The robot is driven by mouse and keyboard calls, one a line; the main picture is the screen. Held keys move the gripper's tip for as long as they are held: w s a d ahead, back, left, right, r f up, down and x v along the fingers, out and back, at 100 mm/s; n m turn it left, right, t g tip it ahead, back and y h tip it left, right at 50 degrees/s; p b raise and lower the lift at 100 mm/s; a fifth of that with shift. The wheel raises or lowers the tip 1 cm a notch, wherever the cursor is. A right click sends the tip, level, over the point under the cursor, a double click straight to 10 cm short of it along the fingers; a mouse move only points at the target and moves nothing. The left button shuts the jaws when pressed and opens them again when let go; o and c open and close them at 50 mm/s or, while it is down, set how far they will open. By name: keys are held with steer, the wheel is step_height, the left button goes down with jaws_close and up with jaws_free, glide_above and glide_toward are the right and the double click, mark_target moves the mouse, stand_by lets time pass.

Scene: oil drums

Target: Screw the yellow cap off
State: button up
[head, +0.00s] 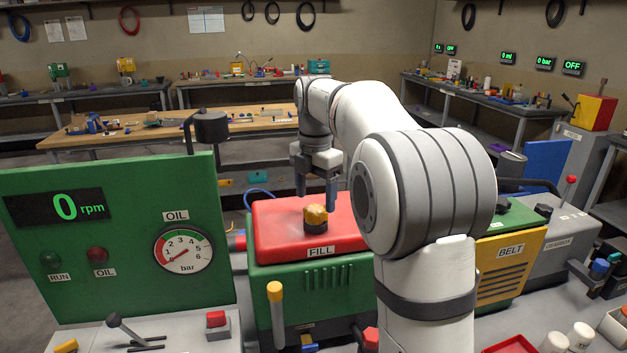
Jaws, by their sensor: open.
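The yellow cap (317,214) sits on a dark round neck (316,227) on top of the red cover (280,236) of a green machine, behind the FILL label (320,251). My gripper (317,195) points down from the arm's end, with its two dark fingers apart. The fingers are above and around the cap's upper edge in this view. I cannot tell from this one view whether they touch it. No object shows held between the fingers.
A green panel (110,220) with a 0 rpm display and an oil gauge (183,250) stands at left. A yellow BELT guard (510,256) and grey gearbox are at right. Workbenches stand behind.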

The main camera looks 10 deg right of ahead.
mark_target(315, 209)
steer(key=shift+f, duration=1.85)
steer(key=shift+c, duration=0.4)
steer(key=c, duration=1)
steer(key=n+p, duration=0.1)
steer(key=n, duration=0.1)
steer(key=shift+r+n, duration=0.15)
steer(key=shift+n, duration=0.25)
steer(key=n+p, duration=0.1)
steer(key=n, duration=0.2)
steer(key=o, duration=1.1)
steer(key=shift+c, duration=0.2)
